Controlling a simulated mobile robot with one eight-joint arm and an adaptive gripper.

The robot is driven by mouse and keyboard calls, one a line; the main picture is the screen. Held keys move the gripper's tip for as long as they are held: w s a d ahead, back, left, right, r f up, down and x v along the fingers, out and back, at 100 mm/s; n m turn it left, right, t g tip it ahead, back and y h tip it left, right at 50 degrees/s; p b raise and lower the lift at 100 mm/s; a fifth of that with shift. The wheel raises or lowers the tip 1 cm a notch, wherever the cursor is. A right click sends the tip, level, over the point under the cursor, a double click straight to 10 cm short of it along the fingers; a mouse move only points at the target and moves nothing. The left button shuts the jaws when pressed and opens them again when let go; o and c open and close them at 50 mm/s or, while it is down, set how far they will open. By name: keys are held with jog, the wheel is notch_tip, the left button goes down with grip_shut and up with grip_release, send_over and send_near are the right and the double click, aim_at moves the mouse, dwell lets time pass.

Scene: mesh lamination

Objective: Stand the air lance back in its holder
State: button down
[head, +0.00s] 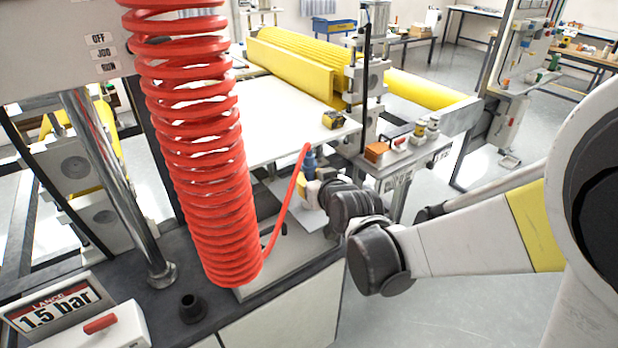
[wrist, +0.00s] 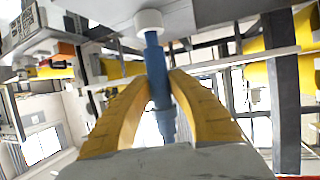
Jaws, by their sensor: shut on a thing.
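The air lance shows as a blue body (head: 310,158) in the head view, with the red hose running up to its top. In the wrist view the blue lance (wrist: 155,65) stands between the two yellow fingers, with a white round piece at its upper end. My gripper (wrist: 163,78) is shut on the lance; in the head view my gripper (head: 304,186) is partly hidden by my wrist. A black cup-like socket (head: 193,306), apparently the holder, stands empty on the dark bench at the lower left. The lance is apart from it, farther back and to the right.
A large red coiled hose (head: 200,150) hangs in front of the bench. A pressure display (head: 55,308) and a metal post (head: 120,190) stand left of the socket. A white table (head: 290,110) and yellow rollers (head: 300,65) lie behind my gripper.

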aim_at(311, 160)
jog(key=shift+r+p, duration=1.95)
jog(key=shift+r, duration=0.75)
